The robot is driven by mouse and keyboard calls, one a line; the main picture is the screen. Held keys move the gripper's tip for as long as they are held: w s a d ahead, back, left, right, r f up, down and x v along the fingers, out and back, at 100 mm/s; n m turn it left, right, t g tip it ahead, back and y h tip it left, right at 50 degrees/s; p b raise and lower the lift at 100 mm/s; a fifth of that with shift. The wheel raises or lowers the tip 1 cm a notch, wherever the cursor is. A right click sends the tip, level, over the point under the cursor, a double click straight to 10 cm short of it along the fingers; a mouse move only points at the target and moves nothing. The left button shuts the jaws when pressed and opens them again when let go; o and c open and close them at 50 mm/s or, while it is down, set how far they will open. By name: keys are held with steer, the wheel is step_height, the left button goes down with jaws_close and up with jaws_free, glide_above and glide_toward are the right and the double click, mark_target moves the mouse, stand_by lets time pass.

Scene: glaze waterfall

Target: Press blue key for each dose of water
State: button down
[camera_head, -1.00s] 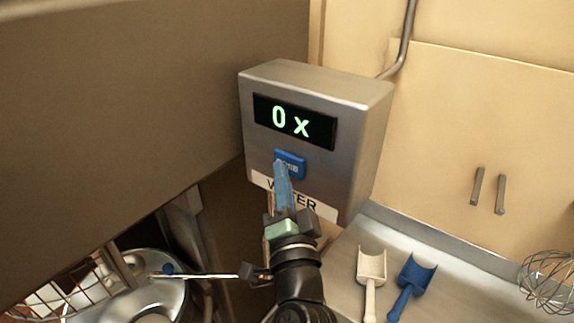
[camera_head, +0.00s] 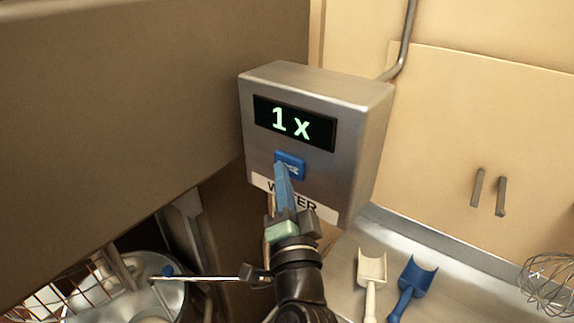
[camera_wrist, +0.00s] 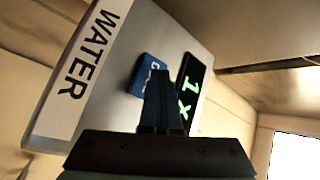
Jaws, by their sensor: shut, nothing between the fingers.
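A grey metal box (camera_head: 352,120) labelled WATER is fixed to the wall. Its dark display (camera_head: 295,123) reads "1 x" in green. The blue key (camera_head: 291,165) sits below the display and is partly covered by my gripper's fingers. My gripper (camera_head: 282,168) is shut and empty, with its tips at the blue key; I cannot tell whether they touch it. In the wrist view the shut fingers (camera_wrist: 158,75) overlap the blue key (camera_wrist: 147,73), with the display (camera_wrist: 190,92) beside it and the WATER label (camera_wrist: 88,68) on the other side.
A white scoop (camera_head: 371,279) and a blue scoop (camera_head: 412,286) lie on the pale counter at lower right. A wire whisk (camera_head: 548,280) is at the right edge. A metal bowl (camera_head: 172,300) and wire rack (camera_head: 62,303) are at lower left. A large brown panel (camera_head: 120,100) fills the left.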

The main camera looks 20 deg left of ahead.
steer(key=shift+s+a, duration=0.2)
steer(key=shift+s, duration=0.45)
steer(key=shift+s+a+p, duration=0.3)
steer(key=shift+s+p, duration=0.15)
steer(key=shift+s, duration=0.35)
steer(key=shift+s+a+p, duration=0.3)
steer(key=shift+s+p, duration=0.1)
steer(key=shift+s, duration=0.35)
steer(key=shift+s+a+p, duration=0.3)
steer(key=shift+s+p, duration=0.15)
steer(key=shift+s, duration=0.35)
stand_by(0.7)
